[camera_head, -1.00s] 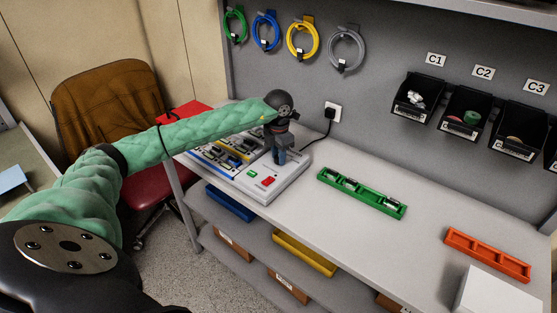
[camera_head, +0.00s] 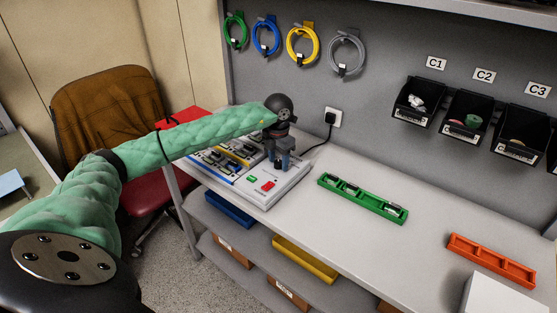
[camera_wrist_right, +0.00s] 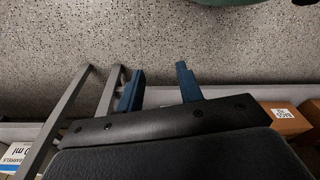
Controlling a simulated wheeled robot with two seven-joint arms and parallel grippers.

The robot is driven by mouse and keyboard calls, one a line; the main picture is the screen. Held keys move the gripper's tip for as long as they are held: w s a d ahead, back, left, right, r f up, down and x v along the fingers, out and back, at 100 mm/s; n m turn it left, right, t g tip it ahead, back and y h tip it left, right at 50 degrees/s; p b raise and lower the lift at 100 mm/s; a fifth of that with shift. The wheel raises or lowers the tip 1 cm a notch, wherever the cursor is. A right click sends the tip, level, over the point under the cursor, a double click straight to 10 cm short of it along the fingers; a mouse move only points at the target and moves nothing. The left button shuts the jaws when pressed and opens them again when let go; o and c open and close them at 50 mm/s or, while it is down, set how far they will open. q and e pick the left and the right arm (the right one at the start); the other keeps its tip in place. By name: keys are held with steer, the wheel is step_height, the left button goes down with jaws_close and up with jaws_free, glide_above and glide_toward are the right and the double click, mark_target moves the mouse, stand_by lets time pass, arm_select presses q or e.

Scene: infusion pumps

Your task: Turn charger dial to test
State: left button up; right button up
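The charger (camera_head: 262,190) is a light box on the left part of the bench, with a green and a red element on its front. My left gripper (camera_head: 282,164) points down over its right back part, with the fingertips close to the top surface. The dial itself is not distinguishable; the fingers cover that spot. I cannot tell whether the fingers are shut on it. My right gripper (camera_wrist_right: 160,88) shows in the right wrist view with its two blue fingers apart and nothing between them, above the speckled floor.
A green tray (camera_head: 362,198) lies right of the charger, and an orange tray (camera_head: 490,261) farther right. A black plug (camera_head: 331,118) with a cable is at the back panel. Black bins (camera_head: 467,118) hang there. Bare bench lies between the trays.

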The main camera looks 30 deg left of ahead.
mark_target(278, 162)
arm_select(q)
steer(key=shift+r, duration=0.1)
arm_select(e)
steer(key=shift+f, duration=0.1)
arm_select(q)
steer(key=shift+r, duration=0.25)
step_height(278, 162, up, 7)
steer(key=b, duration=0.3)
arm_select(e)
step_height(278, 162, up, 9)
steer(key=w+a, duration=0.1)
steer(key=w, duration=0.1)
steer(key=shift+w+a, duration=0.15)
steer(key=shift+a, duration=0.25)
